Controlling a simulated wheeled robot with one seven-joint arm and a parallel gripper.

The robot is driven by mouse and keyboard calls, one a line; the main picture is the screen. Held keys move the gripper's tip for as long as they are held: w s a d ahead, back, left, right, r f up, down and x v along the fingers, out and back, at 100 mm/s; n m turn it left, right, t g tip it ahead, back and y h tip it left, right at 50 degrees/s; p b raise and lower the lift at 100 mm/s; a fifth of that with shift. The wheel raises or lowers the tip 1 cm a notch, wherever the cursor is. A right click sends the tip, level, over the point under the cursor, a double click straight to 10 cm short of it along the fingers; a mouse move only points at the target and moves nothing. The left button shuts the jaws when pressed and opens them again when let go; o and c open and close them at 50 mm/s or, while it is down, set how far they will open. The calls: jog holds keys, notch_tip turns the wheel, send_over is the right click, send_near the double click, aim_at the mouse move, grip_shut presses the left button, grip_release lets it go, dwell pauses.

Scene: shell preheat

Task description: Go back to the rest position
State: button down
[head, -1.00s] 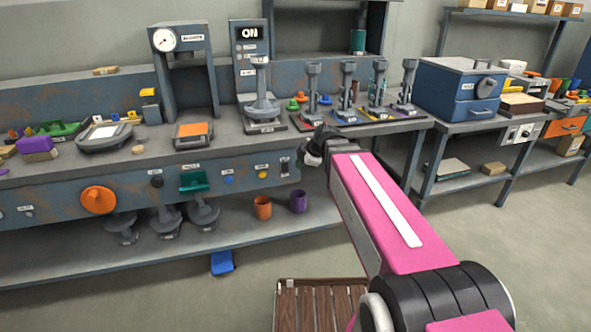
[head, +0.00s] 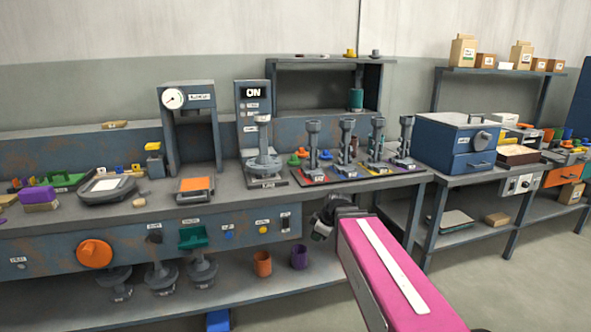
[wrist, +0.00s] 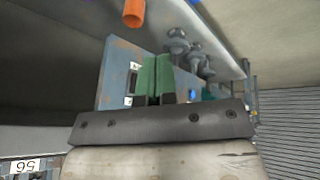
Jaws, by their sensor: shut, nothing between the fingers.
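My gripper (head: 322,226) is at the end of my pink arm, in front of the bench's front edge and right of the panel with knobs and switches. The arm link partly hides it in the head view. In the wrist view its two green fingers (wrist: 156,76) are together with nothing between them. It touches nothing that I can see. The workbench (head: 120,222) runs along the wall behind it.
An orange cup (head: 262,264) and a purple cup (head: 299,257) stand on the lower shelf near my gripper. Several grey stands (head: 312,150) are on the benchtop above it. A blue box (head: 455,145) stands on the right bench. Floor in front looks clear.

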jog(key=s+d+f+m+g+h, duration=0.35)
jog(key=s+d+f+m, duration=0.65)
jog(key=f+m, duration=0.35)
jog(key=n+t+y, duration=0.5)
jog(key=n, duration=1.4)
send_near(289, 227)
jog(key=s+d+r, duration=0.2)
jog(key=s, duration=0.4)
jog(key=x, duration=0.4)
jog(key=w+x, duration=0.1)
jog(key=x, duration=0.3)
jog(key=r+x, duration=0.1)
jog(key=x, duration=0.3)
jog(key=shift+w+a, duration=0.2)
jog(key=shift+w+a+r, duration=0.1)
jog(key=shift+w+a, duration=0.15)
jog(key=shift+w, duration=0.55)
jog(key=shift+w, duration=0.1)
